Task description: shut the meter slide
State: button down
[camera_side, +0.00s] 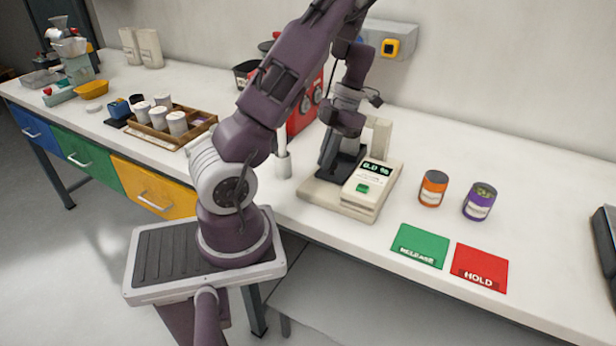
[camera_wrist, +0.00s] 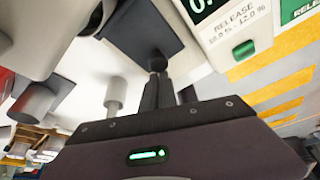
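The meter (camera_side: 345,199) is a beige bench device with a display reading 0.0 % and a green button. Its front also shows in the wrist view (camera_wrist: 238,28). The meter slide looks like the dark plate (camera_wrist: 140,28) with a small dark knob (camera_wrist: 157,57). My gripper (camera_wrist: 158,80) has its two dark fingers close together, with the tips right at the knob. Whether they touch or hold it is unclear. In the side view my gripper (camera_side: 342,125) is low over the back of the meter, and the arm partly hides the slide. How far the slide is out cannot be told.
A light post with a grey cylinder (camera_side: 283,163) stands left of the meter. A red device (camera_side: 303,112) is behind it. Orange (camera_side: 433,189) and purple (camera_side: 480,201) cans stand to the right, beyond the green (camera_side: 420,246) and red (camera_side: 480,268) mats. The back right counter is clear.

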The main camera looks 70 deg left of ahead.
jog(key=s, duration=0.2)
jog(key=s+d, duration=0.1)
jog(key=shift+s+d+r, duration=0.1)
jog(key=shift+s+r, duration=0.25)
jog(key=v, duration=1)
jog(key=d+r+m+t, duration=0.2)
jog(key=d+r+m, duration=0.1)
jog(key=d+m, duration=0.5)
jog(key=d+r+m+t, duration=0.25)
jog(key=d+m, duration=0.35)
jog(key=m, duration=0.4)
jog(key=s+d+r+m+t, duration=0.1)
jog(key=s+d+m, duration=0.3)
jog(key=m, duration=0.6)
jog(key=s+d+r+m+t+y, duration=0.1)
jog(key=s+d+m+t, duration=0.3)
jog(key=d+m, duration=0.3)
jog(key=m, duration=0.4)
jog(key=shift+r+m, duration=0.3)
